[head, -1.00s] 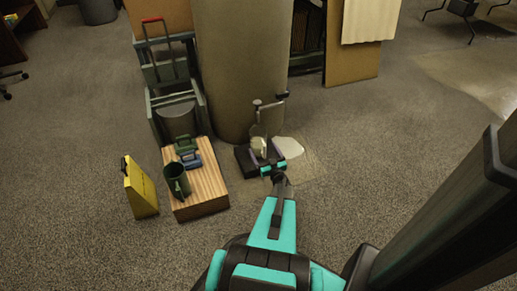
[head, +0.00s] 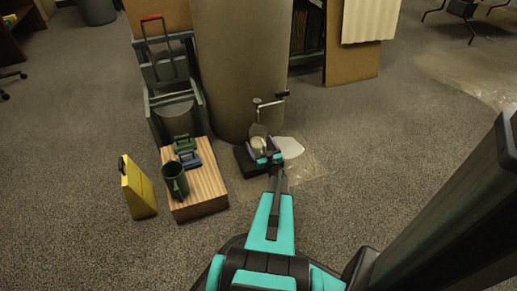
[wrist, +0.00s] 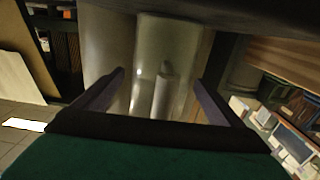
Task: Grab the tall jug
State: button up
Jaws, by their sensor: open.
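A tall, see-through vessel (head: 258,131), which looks like the tall jug, stands upright over a black base (head: 243,161) in front of the column. It also fills the middle of the wrist view (wrist: 148,65), with a pale upright shape inside. My gripper (head: 262,147) is open, one finger on each side of the vessel's lower part. In the wrist view the fingers (wrist: 160,80) flank it. I cannot tell whether either finger touches it. My gripper hides part of the vessel's lower end and the base.
A wooden block (head: 205,194) to the left carries a dark green handled container (head: 174,181), a blue item (head: 190,160) and a green item (head: 184,143). A yellow case (head: 138,188) stands left of it. A thick column (head: 240,70) rises close behind. A metal arm with a dark end (head: 270,103) overhangs the vessel.

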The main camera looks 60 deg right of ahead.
aim_at(260, 138)
jog(key=shift+x, duration=0.9)
jog(key=shift+r, duration=0.1)
jog(key=c, duration=1.7)
jog(key=shift+r, duration=0.25)
jog(key=shift+c, duration=0.2)
jog(key=shift+r+p, duration=0.95)
jog(key=shift+r, duration=0.8)
jog(key=shift+v, duration=0.85)
jog(key=p+v, duration=0.4)
jog(key=v, duration=1)
jog(key=shift+r, duration=0.55)
jog(key=shift+s, duration=0.15)
